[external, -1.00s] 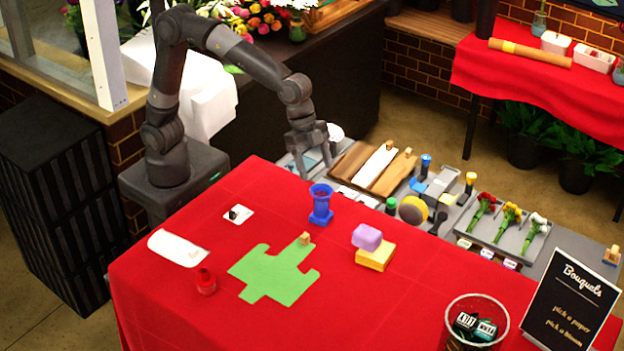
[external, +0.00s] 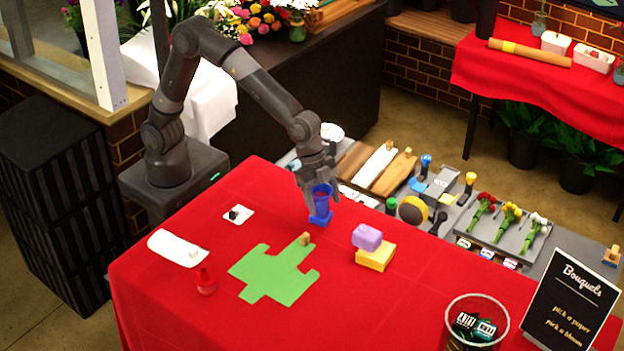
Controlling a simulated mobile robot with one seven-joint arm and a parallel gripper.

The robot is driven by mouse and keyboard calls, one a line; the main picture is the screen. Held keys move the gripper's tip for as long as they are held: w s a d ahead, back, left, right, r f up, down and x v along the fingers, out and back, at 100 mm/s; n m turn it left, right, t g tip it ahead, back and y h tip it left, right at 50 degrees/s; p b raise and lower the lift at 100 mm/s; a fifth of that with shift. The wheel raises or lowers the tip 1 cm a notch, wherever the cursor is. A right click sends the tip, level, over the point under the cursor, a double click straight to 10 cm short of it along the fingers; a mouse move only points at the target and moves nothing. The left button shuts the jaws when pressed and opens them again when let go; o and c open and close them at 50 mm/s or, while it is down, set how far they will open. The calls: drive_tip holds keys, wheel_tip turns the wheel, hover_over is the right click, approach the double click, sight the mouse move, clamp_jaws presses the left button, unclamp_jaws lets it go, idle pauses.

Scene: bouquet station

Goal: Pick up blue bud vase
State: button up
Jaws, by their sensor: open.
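The blue bud vase (external: 321,204) stands upright on the red-covered table (external: 190,310), behind the green mat. It has a flared top and a square-looking foot. My gripper (external: 317,188) is open and points down at the vase's upper part, with its fingers around or just beside the rim. I cannot tell from this view whether a finger touches it. The vase's foot and front face stay visible.
A green mat (external: 272,275) with a small wooden block lies in front of the vase. A red bottle (external: 206,281) stands front left.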

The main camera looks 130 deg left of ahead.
drive_tip(key=shift+c, duration=0.4)
clamp_jaws()
